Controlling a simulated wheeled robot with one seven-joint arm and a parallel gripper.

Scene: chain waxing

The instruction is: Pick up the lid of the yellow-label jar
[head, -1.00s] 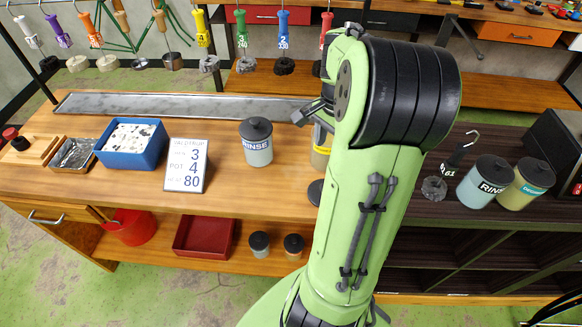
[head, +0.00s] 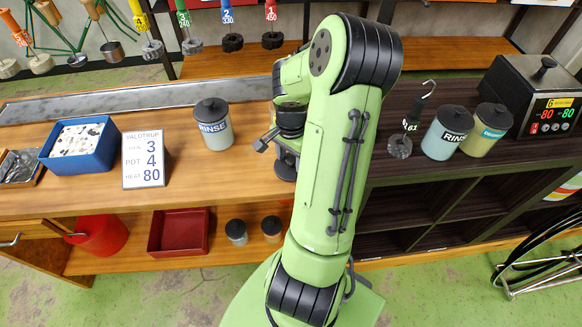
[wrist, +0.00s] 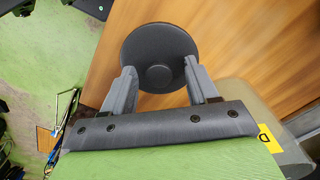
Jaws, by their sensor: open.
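A dark round lid (wrist: 160,40) lies on the wooden bench, apart from the jar. In the wrist view it sits between and just beyond my fingertips, with a smaller round shape at its middle. My gripper (wrist: 159,72) is open, one finger on each side of that middle. I cannot tell whether the fingers touch it. A tan jar with a yellow label (wrist: 265,136) shows partly at the lower right of the wrist view. In the head view my arm hides this jar and most of the lid.
A grey RINSE jar (head: 213,128) stands left of my arm, behind a white sign (head: 143,160). A blue tray (head: 82,165) is further left. On the dark unit to the right are another RINSE jar (head: 447,135), a yellowish jar (head: 485,135) and a heater (head: 535,95).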

